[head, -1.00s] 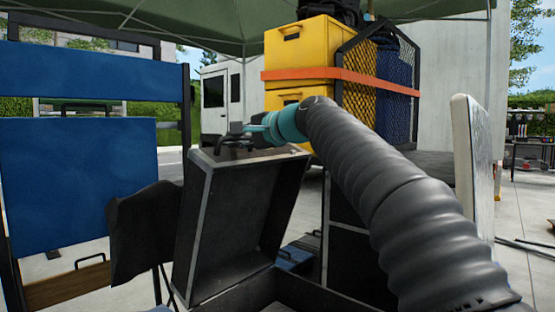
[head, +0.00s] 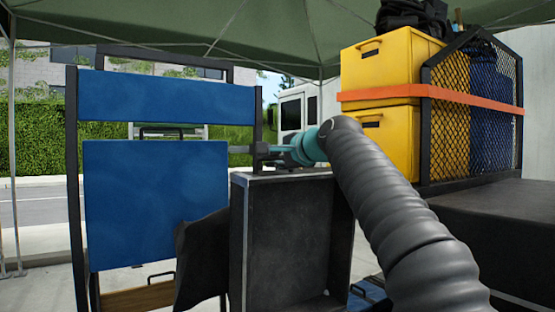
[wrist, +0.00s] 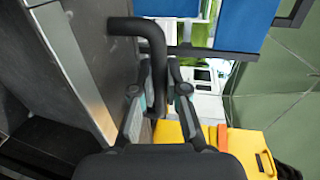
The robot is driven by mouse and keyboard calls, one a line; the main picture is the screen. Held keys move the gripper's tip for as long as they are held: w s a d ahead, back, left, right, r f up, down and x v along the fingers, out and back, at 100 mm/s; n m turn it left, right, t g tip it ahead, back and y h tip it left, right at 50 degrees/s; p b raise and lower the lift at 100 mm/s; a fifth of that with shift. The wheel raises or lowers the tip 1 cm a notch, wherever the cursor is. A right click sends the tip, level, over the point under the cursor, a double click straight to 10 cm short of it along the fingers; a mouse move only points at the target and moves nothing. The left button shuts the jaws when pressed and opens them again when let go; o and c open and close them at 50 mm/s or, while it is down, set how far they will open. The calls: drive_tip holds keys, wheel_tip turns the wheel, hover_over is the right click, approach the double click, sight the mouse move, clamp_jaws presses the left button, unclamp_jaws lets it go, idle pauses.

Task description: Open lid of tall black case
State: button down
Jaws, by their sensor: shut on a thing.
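The lid of the tall black case (head: 288,240) stands raised, its hollow dark inside facing me and its edges trimmed in metal. The lower case is mostly out of view below. My gripper (head: 268,155) is at the lid's top edge, at the end of my ribbed grey arm. In the wrist view, my gripper (wrist: 160,98) is shut on the bent black handle (wrist: 150,32), which runs between the fingers. The lid's metal edge (wrist: 75,70) lies just left of the handle there.
A blue-panelled rack (head: 155,195) stands left of the lid, with a dark cloth (head: 202,255) hanging between them. Yellow boxes (head: 385,150) under an orange strap and a mesh frame (head: 450,120) stand behind at the right. A dark flat surface (head: 490,225) lies below them.

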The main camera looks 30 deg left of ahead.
drive_tip(key=shift+f, duration=0.1)
drive_tip(key=c, duration=1.2)
unclamp_jaws()
drive_tip(key=shift+w, duration=0.1)
drive_tip(key=shift+d, duration=0.15)
drive_tip(key=shift+s+d+r, duration=0.25)
drive_tip(key=shift+s+d, duration=0.05)
drive_tip(key=shift+d, duration=0.2)
drive_tip(key=v, duration=1)
drive_tip(key=shift+s+d, duration=0.1)
drive_tip(key=shift+d, duration=0.2)
